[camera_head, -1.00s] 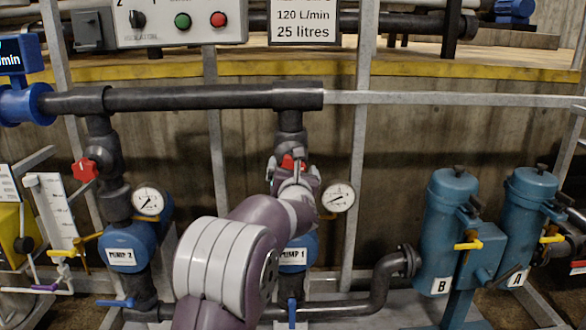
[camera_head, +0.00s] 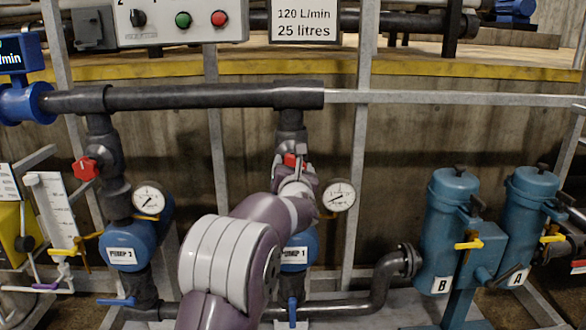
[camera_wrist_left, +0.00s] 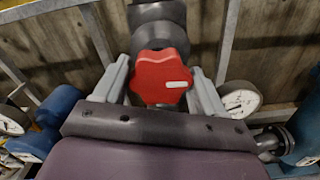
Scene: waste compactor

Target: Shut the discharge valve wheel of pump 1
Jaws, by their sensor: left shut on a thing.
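The red discharge valve wheel of pump 1 (camera_head: 291,160) sits on the dark vertical pipe above the blue pump 1 (camera_head: 299,252). My arm hides much of it in the head view. In the left wrist view the red wheel (camera_wrist_left: 161,78) shows whole, with a small pale mark on its face. My left gripper (camera_wrist_left: 162,88) has one finger on each side of the wheel and is shut on it. In the head view my left gripper (camera_head: 296,172) is at the wheel, its fingers partly hidden. My right gripper is not in view.
A gauge (camera_head: 338,195) is close to the right of my gripper. Pump 2 (camera_head: 125,255) with its own red wheel (camera_head: 85,168) and gauge (camera_head: 149,198) is to the left. A black horizontal pipe (camera_head: 200,97) runs above. Blue filters B (camera_head: 447,230) and A (camera_head: 525,215) stand right.

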